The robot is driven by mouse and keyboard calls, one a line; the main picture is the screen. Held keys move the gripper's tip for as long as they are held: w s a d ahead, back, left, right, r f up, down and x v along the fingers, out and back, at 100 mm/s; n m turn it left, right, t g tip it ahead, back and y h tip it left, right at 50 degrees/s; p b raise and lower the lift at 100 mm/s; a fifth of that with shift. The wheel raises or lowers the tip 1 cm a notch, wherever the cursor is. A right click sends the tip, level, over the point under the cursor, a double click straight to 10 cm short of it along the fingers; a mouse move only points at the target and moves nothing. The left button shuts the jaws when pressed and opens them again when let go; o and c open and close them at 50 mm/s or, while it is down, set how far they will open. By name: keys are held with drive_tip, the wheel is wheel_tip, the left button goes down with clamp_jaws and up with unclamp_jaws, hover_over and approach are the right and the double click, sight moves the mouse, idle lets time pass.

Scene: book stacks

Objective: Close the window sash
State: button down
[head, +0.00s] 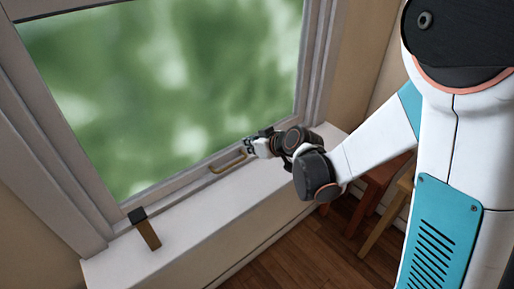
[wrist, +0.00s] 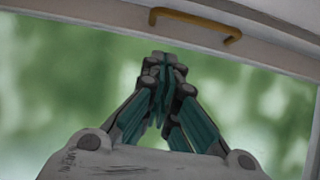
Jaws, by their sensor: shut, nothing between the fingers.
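The window sash (head: 190,176) has a pale frame around a large pane with blurred green behind it. Its bottom rail runs low, close along the white sill; I cannot tell whether a gap is left under it. A brass handle (head: 228,163) is fixed on that rail, and it also shows at the top of the wrist view (wrist: 195,17). My gripper (head: 250,147) is shut and empty, just right of the handle in the head view. In the wrist view my fingertips (wrist: 163,62) are together in front of the glass, apart from the handle.
A tool with a dark head and wooden handle (head: 148,232) lies on the left part of the sill (head: 205,222), near the frame. Wooden furniture (head: 372,190) stands on the floor below, to the right. The middle of the sill is clear.

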drive_tip(key=shift+w+a+f+b, duration=0.3)
drive_tip(key=shift+w+f+b, duration=0.1)
drive_tip(key=shift+f, duration=0.55)
drive_tip(key=shift+w+a+f+b, duration=0.25)
drive_tip(key=shift+w+f+b, duration=0.15)
drive_tip(key=shift+f, duration=0.5)
drive_tip(key=shift+w+a+f+b, duration=0.3)
drive_tip(key=shift+w+f, duration=0.15)
drive_tip(key=shift+f, duration=0.5)
wheel_tip(320, 180, down, 3)
drive_tip(key=shift+r+b, duration=0.2)
drive_tip(key=shift+b, duration=1)
drive_tip(key=shift+r, duration=0.2)
